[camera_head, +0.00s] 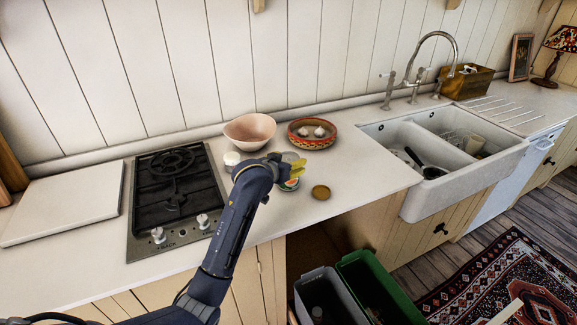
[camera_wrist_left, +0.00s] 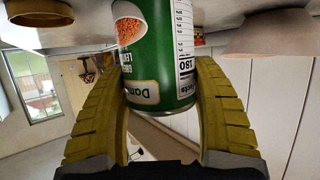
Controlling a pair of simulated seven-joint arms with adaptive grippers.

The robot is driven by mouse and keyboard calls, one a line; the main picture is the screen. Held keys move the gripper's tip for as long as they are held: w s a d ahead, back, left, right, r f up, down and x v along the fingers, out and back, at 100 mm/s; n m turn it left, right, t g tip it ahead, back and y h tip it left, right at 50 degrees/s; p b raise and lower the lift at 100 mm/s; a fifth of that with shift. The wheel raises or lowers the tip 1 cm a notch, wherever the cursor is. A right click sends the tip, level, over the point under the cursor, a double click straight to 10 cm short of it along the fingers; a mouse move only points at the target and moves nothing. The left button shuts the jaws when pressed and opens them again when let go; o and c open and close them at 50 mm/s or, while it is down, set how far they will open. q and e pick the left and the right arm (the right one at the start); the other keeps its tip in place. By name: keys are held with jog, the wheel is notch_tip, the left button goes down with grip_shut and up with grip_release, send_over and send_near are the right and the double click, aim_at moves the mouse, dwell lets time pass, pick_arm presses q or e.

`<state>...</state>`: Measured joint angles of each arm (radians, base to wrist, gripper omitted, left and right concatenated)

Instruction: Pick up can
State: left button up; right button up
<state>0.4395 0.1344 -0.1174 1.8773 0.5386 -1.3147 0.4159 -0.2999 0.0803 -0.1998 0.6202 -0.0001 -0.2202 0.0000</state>
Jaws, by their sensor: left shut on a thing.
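A green can (camera_wrist_left: 152,55) with a label picturing lentils fills the middle of the left wrist view. It stands between the two yellow fingers of my left gripper (camera_wrist_left: 160,110), which are shut on it from both sides. In the head view my left gripper (camera_head: 287,172) is over the counter, and the can (camera_head: 289,184) is mostly hidden behind it. I cannot tell whether the can touches the counter. My right gripper is not in view.
A pink bowl (camera_head: 250,132) and a patterned bowl with garlic (camera_head: 312,142) stand behind the gripper. A small round brown-gold lid (camera_head: 321,192) lies to its right. The stove (camera_head: 173,190) is left, the sink (camera_head: 432,196) right. Bins (camera_head: 372,288) stand below.

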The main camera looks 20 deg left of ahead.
pick_arm(q)
notch_tip(320, 180, up, 20)
jog(key=shift+f, duration=0.2)
dwell(0.4)
